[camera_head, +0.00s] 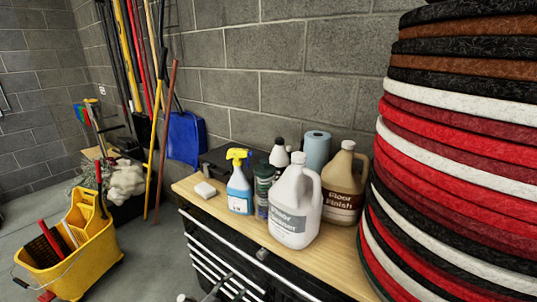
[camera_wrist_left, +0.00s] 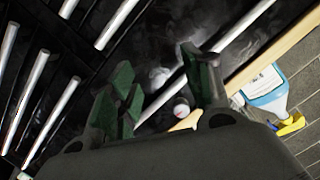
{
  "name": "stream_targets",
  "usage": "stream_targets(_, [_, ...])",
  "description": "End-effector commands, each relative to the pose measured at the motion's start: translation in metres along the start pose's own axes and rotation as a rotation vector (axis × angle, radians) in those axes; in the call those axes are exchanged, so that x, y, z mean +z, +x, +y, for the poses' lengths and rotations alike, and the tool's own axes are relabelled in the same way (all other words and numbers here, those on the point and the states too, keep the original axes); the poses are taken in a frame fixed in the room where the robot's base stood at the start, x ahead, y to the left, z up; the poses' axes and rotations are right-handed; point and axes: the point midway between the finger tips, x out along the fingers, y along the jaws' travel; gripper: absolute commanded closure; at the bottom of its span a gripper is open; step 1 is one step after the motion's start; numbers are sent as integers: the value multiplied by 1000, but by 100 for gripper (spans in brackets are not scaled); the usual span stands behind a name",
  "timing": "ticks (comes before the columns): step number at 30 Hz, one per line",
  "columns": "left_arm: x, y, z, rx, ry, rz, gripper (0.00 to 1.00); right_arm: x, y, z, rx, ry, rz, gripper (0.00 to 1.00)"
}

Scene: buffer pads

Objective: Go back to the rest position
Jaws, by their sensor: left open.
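My left gripper (camera_wrist_left: 162,85) shows in the left wrist view with its two dark green-padded fingers apart and nothing between them. It is in front of the black drawer front, below the wooden top's edge. In the head view only a small part of my left gripper (camera_head: 208,294) shows at the bottom edge, in front of the cabinet. My right gripper is in neither view.
A black cabinet with silver drawer handles (camera_head: 225,257) has a wooden top (camera_head: 245,223). On it stand a blue spray bottle (camera_head: 239,190), a white jug (camera_head: 293,212) and a tan jug (camera_head: 345,180). A tall stack of buffer pads (camera_head: 465,130) is at right. A yellow mop bucket (camera_head: 85,262) is at left.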

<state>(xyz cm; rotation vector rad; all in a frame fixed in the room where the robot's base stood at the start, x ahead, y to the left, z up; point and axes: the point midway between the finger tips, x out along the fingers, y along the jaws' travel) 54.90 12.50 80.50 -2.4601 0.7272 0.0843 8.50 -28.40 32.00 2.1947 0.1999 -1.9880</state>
Motion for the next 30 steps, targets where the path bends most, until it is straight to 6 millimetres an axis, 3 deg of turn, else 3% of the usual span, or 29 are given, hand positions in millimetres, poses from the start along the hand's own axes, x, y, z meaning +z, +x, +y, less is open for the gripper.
stream_targets(1, [24, -1, 1, 2, -7, -46, 51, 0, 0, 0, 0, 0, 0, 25])
stream_targets(6, [102, -11, 3, 2, -35, -197, 51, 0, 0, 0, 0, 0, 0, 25])
stream_targets(14, [215, -43, 14, -6, -99, -423, 51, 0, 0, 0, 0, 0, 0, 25])
stream_targets(21, [308, -90, 38, -11, -174, -624, 51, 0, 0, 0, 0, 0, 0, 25])
stream_targets(30, [403, -167, 90, -10, -285, -862, 51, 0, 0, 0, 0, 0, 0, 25])
